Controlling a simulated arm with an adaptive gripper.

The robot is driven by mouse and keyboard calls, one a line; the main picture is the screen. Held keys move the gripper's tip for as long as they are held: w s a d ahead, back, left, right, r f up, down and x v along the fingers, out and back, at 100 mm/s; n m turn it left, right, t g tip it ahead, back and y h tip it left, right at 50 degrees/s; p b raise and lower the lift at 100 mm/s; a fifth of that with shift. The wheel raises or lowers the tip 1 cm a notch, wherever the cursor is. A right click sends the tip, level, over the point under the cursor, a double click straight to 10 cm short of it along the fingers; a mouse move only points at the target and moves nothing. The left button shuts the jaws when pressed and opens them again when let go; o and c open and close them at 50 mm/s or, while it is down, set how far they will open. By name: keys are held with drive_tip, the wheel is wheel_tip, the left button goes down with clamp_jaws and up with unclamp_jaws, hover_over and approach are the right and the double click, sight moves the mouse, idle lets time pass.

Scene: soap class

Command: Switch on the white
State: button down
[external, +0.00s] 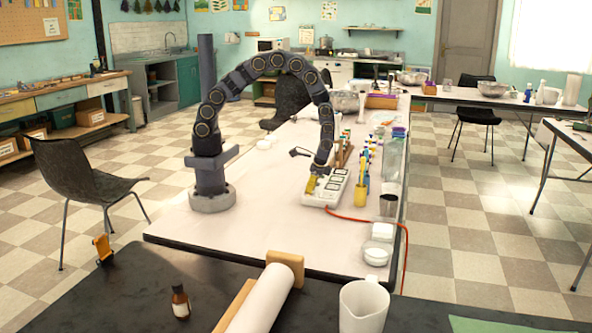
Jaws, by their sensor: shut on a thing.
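A white power strip (332,186) with several dark-framed sockets or switches lies on the pale table, right of the arm's base. A red cord leaves its near end. My gripper (314,184) points down at the strip's left side. It is shut on a small yellow thing (310,185), which is over or touching the strip; I cannot tell which. The fingertips are too small to make out, and the gripper covers part of the strip's left edge. Whether any switch is on does not show.
A yellow cup (360,194), a dark beaker (388,205) and a clear tall container (393,158) stand right of the strip. The red cord (375,222) runs off the right edge. The table left of the strip (260,225) is clear.

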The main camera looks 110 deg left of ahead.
sight(314, 192)
drive_tip(key=shift+s+f+t, duration=0.1)
drive_tip(key=shift+s+t, duration=0.1)
drive_tip(key=shift+t, duration=0.7)
drive_tip(key=c, duration=0.8)
unclamp_jaws()
drive_tip(key=shift+c, duration=0.2)
wheel_tip(314, 192, up, 12)
drive_tip(key=w, duration=0.1)
drive_tip(key=shift+w, duration=0.35)
